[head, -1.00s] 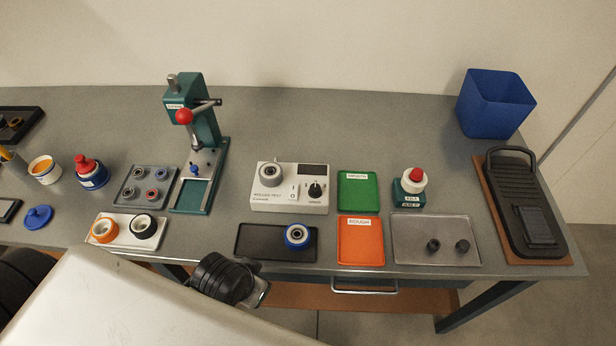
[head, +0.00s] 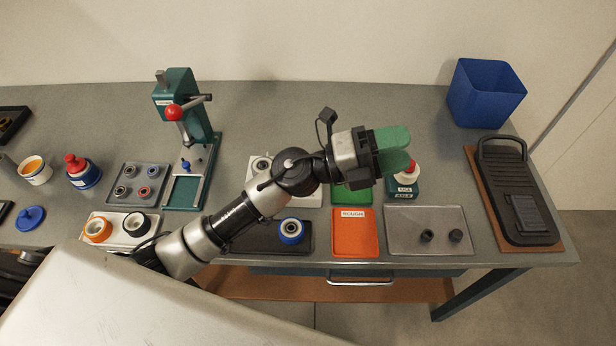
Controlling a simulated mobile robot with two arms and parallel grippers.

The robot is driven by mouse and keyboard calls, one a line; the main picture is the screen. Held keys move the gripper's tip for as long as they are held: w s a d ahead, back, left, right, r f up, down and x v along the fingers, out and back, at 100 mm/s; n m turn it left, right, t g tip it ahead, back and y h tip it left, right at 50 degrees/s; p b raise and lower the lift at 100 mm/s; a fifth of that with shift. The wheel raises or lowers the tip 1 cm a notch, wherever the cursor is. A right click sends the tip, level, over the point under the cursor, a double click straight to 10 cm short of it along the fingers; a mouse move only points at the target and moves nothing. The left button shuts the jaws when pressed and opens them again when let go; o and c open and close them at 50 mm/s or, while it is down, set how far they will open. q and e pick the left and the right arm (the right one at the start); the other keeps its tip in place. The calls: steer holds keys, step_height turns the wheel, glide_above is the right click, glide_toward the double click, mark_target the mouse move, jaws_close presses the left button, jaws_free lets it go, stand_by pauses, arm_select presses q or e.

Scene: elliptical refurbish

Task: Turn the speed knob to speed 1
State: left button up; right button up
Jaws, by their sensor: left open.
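The white tester box (head: 254,176) stands mid-table, and its grey round fitting (head: 262,164) shows at its upper left. My left arm crosses over the box and hides most of it, including the speed knob and its markings. My left gripper (head: 406,151) has green fingers, is open and seems empty. My right gripper is not in view.
A dark tray with a blue-rimmed wheel (head: 291,231) lies in front of the box. An orange tray (head: 355,240) and a grey tray (head: 400,244) are to its right. A green press (head: 203,120) stands at left, a blue bin (head: 485,95) at back right.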

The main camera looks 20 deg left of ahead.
arm_select(q)
step_height(320, 180, down, 10)
steer(key=a+m+g+y, duration=0.2)
steer(key=m+g+y, duration=0.7)
steer(key=m+y, duration=0.1)
steer(key=w+a+f+t+y, duration=0.1)
steer(key=w+a+y, duration=0.2)
steer(key=a+y, duration=0.3)
steer(key=w+a+y, duration=0.3)
steer(key=a+y, duration=0.1)
steer(key=a, duration=0.4)
steer(key=shift+n, duration=0.3)
step_height(320, 180, down, 10)
steer(key=p, duration=0.3)
steer(key=shift+s+a+r, duration=0.1)
steer(key=shift+a+r, duration=0.05)
steer(key=shift+r, duration=0.05)
steer(key=shift+f, duration=0.7)
steer(key=c, duration=0.9)
